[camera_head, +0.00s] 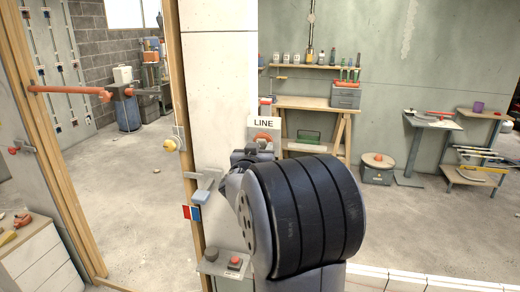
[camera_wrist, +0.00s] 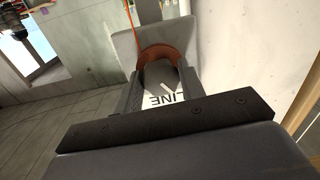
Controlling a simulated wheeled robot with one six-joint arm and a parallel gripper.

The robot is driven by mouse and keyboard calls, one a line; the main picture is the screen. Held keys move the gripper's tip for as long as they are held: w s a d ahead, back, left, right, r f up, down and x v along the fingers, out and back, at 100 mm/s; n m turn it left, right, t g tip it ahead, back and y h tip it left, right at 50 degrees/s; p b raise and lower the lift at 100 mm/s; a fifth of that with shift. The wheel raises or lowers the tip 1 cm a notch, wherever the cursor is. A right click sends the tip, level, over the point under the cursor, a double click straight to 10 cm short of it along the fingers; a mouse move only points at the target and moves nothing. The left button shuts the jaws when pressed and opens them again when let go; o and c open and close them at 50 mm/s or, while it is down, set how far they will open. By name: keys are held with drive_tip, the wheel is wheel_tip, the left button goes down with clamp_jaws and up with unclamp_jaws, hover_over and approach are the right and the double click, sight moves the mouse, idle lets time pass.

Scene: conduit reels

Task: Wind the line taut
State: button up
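A white sign reading LINE (camera_head: 263,122) stands on the pale wall column, just beyond my arm. It shows upside down in the wrist view (camera_wrist: 165,99). An orange rounded part, seemingly the reel (camera_head: 264,138), sits just below the sign in the head view. In the wrist view the reel (camera_wrist: 160,53) shows as an orange-brown arch at the fingertips, and a thin orange line (camera_wrist: 130,14) runs up beside it. My gripper (camera_wrist: 162,72) has its fingers apart, one on each side of the reel. Whether they touch it is unclear. My arm hides much of the area in the head view.
A wooden bench (camera_head: 305,103) stands behind, with side tables (camera_head: 432,121) at the right. Open floor lies left and right.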

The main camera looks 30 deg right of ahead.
drive_tip(key=c, duration=0.4)
drive_tip(key=shift+m, duration=0.3)
drive_tip(key=n+b, duration=1.7)
drive_tip(key=n, duration=1.7)
drive_tip(key=shift+r, duration=0.1)
idle(0.6)
